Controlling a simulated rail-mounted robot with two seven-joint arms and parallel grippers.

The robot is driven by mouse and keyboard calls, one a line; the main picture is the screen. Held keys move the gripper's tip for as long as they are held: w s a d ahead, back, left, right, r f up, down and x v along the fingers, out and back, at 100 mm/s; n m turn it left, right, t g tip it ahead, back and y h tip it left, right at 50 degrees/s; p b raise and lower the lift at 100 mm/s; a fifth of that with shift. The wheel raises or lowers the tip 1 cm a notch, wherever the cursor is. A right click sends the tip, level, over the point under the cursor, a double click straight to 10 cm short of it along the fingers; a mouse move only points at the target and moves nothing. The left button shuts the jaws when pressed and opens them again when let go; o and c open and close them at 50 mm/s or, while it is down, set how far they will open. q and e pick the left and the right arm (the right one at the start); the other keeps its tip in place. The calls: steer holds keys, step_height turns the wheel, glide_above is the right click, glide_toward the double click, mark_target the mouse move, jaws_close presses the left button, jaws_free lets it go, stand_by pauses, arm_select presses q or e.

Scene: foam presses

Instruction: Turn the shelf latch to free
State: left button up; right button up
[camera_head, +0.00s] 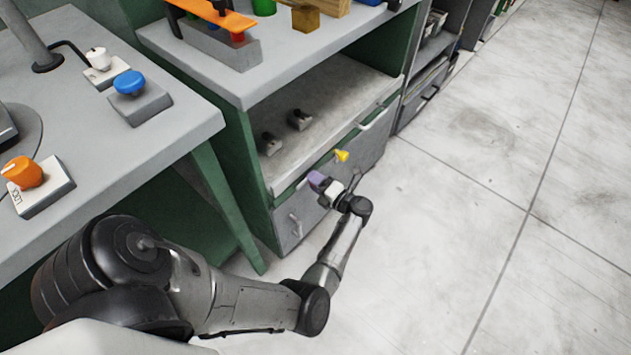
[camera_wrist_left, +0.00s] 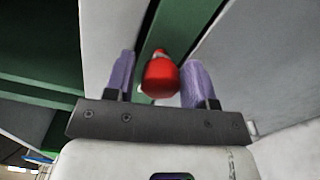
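My left gripper (camera_head: 318,181) is low in front of the shelf unit, close to its front edge. In the left wrist view, its two purple fingers (camera_wrist_left: 160,70) stand apart. A red knob (camera_wrist_left: 161,78) appears between them, against a dark green beam. A gap shows on the knob's left; its right side looks close to the right finger, and I cannot tell whether they touch. The red knob does not show in the head view. I cannot tell for sure whether it is the shelf latch. My right gripper is not in view.
A yellow piece (camera_head: 341,155) sits at the shelf's front edge by the gripper. The left bench holds an orange knob (camera_head: 22,172) and a blue knob (camera_head: 129,83). The floor (camera_head: 500,180) on the right is clear.

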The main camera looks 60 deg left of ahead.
arm_select(q)
steer(key=shift+o, duration=0.8)
steer(key=shift+w+d, duration=0.1)
steer(key=shift+d, duration=0.05)
steer(key=p+v, duration=0.2)
steer(key=v, duration=1.1)
steer(key=shift+d, duration=0.25)
steer(key=shift+w, duration=0.1)
